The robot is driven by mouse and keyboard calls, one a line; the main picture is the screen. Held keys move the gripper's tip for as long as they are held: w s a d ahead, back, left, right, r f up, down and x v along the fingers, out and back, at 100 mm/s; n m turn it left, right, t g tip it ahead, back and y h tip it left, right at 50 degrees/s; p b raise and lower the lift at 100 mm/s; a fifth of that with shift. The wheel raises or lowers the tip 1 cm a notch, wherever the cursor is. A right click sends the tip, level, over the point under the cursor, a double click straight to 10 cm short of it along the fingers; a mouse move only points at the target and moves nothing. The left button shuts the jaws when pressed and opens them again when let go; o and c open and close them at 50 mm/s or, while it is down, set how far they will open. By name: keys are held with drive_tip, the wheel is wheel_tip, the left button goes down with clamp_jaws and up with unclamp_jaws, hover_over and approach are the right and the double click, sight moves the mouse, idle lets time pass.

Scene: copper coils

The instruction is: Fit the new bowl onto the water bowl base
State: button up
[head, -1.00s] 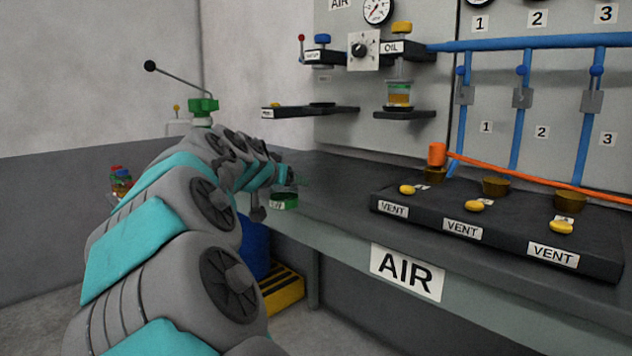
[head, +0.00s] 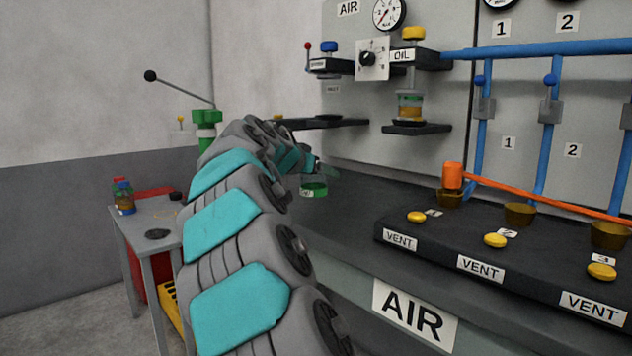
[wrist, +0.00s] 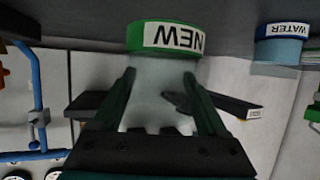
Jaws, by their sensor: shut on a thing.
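The new bowl, clear with a green band marked NEW (wrist: 165,38), is held between the fingers of my gripper (wrist: 160,85). In the head view the new bowl (head: 314,188) hangs upright from my gripper (head: 308,168), near the left end of the bench. The water bowl base is the dark block with a blue knob (head: 331,64) on the panel, above and beyond my gripper. Nothing hangs under it. A blue-banded bowl marked WATER (wrist: 285,45) shows apart from the new bowl in the wrist view; I cannot pick it out in the head view.
A dark shelf (head: 345,123) sits below the base. The oil unit (head: 410,105) with its bowl is to its right. A grey cart (head: 130,225) stands left, and a green lever (head: 206,117) behind my arm.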

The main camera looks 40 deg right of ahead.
drive_tip(key=w+d, duration=0.2)
drive_tip(key=w, duration=0.1)
drive_tip(key=w+d, duration=0.1)
drive_tip(key=w, duration=0.1)
drive_tip(key=shift+w+d+f+p, duration=0.15)
drive_tip(key=shift+w+f+p, duration=0.1)
drive_tip(key=shift+f+p, duration=0.1)
drive_tip(key=shift+w+d, duration=0.1)
drive_tip(key=shift+w, duration=0.05)
drive_tip(key=shift+f, duration=1.7)
drive_tip(key=shift+f, duration=0.2)
drive_tip(key=o, duration=1.4)
drive_tip(key=shift+r, duration=0.1)
